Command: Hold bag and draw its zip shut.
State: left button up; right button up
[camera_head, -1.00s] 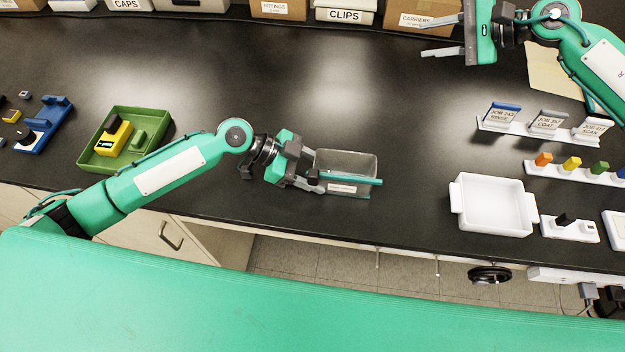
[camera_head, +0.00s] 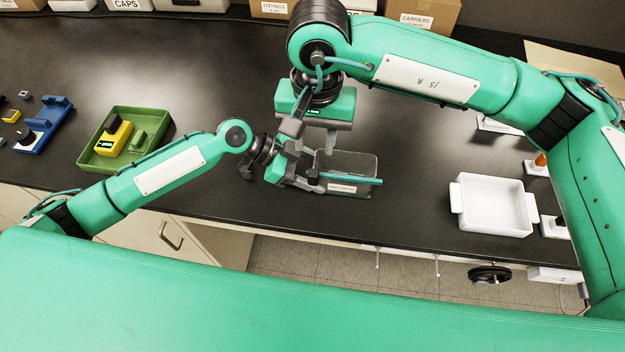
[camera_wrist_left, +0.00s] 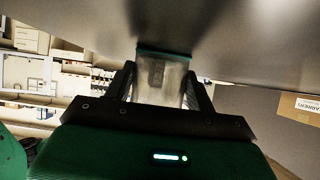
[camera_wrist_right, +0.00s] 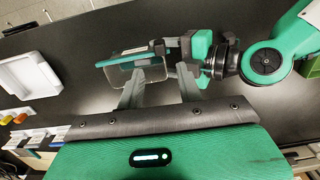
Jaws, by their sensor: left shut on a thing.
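My left gripper (camera_head: 308,172) is shut on the bag's left end. The left wrist view shows the bag (camera_wrist_left: 160,88) between its fingers. A small dark block, perhaps the zip slider (camera_head: 313,177), sits at the strip's left end. My right gripper (camera_head: 314,150) points down over the bag's left part, close to the left gripper. Its fingers are apart in the right wrist view (camera_wrist_right: 158,76), with the bag (camera_wrist_right: 122,76) below them.
A white tray (camera_head: 492,205) stands to the right of the bag. A green tray (camera_head: 160,118) with a yellow device (camera_head: 114,137) stands at the left. Labelled boxes (camera_head: 428,14) line the back. My right arm covers much of the right side. The bench's front edge is close to the bag.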

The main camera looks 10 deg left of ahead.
aim_at(313, 174)
jog(key=shift+s+f, duration=0.15)
jog(key=shift+f, duration=4.85)
jog(key=shift+c, duration=0.5)
grip_shut()
